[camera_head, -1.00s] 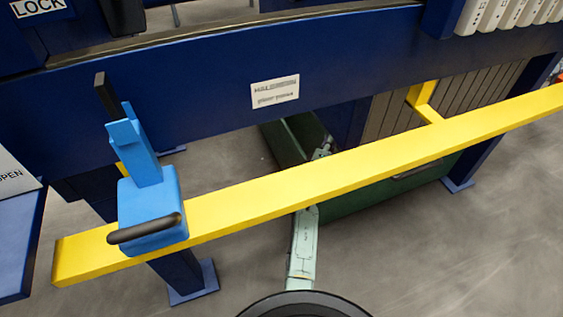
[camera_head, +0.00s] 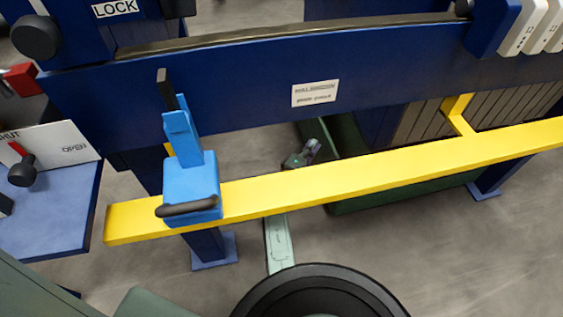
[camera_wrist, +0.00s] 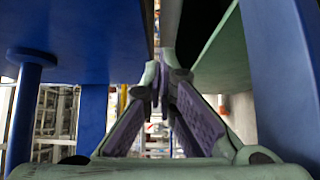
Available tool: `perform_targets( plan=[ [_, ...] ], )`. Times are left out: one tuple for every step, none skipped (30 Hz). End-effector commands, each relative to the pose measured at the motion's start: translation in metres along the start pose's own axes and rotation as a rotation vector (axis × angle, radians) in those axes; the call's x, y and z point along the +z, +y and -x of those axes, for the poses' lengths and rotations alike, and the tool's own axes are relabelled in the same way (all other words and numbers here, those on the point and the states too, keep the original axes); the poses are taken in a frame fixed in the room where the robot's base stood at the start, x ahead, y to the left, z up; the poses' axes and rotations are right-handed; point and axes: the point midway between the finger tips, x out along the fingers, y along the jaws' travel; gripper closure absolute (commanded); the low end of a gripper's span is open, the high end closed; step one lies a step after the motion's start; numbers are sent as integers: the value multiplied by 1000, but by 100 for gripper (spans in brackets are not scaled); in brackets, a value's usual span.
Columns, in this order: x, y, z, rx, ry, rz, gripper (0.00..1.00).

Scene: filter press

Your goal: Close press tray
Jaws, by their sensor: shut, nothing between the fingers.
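The dark green press tray (camera_head: 418,188) sits low under the blue press frame, behind the yellow rail. Its long front wall and left end show; much of it is hidden by the rail and frame. My gripper (camera_head: 312,146) is just left of the tray's left end, beyond the rail, with my arm passing below the rail. The wrist view shows my gripper (camera_wrist: 164,78) with fingertips together and nothing between them. A green panel, seemingly the tray (camera_wrist: 222,55), is at its upper right. I cannot tell whether the gripper touches it.
The yellow rail (camera_head: 380,175) crosses between my body and the tray. A blue block with a handle (camera_head: 192,185) sits on its left part. Blue press legs (camera_head: 207,243) stand on the floor. A panel marked SHUT and OPEN (camera_head: 50,150) is at left. Grey floor is clear at right.

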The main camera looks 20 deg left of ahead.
Motion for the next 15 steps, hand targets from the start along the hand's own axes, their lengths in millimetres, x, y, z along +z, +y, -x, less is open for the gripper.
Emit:
perform_targets(
  plan=[
    [-9,4,8,-1,5,3,100],
    [-14,4,13,-1,6,2,100],
    [-19,4,18,-1,4,2,100],
    [-23,-3,22,1,4,0,100],
    [-28,-4,27,1,4,-1,100],
    [-33,-4,32,1,4,-1,100],
    [-37,-4,36,1,3,-2,100],
    [-42,-4,41,1,4,-1,100],
    [-47,-4,47,0,4,-1,100],
    [-44,-4,54,-2,2,0,100],
    [-43,-4,60,-2,2,0,100],
    [-43,-3,68,-2,2,0,100],
    [-43,-4,74,-2,3,1,100],
    [-43,-3,79,-1,2,0,100],
    [-43,-3,86,-2,1,1,100]
  ],
)
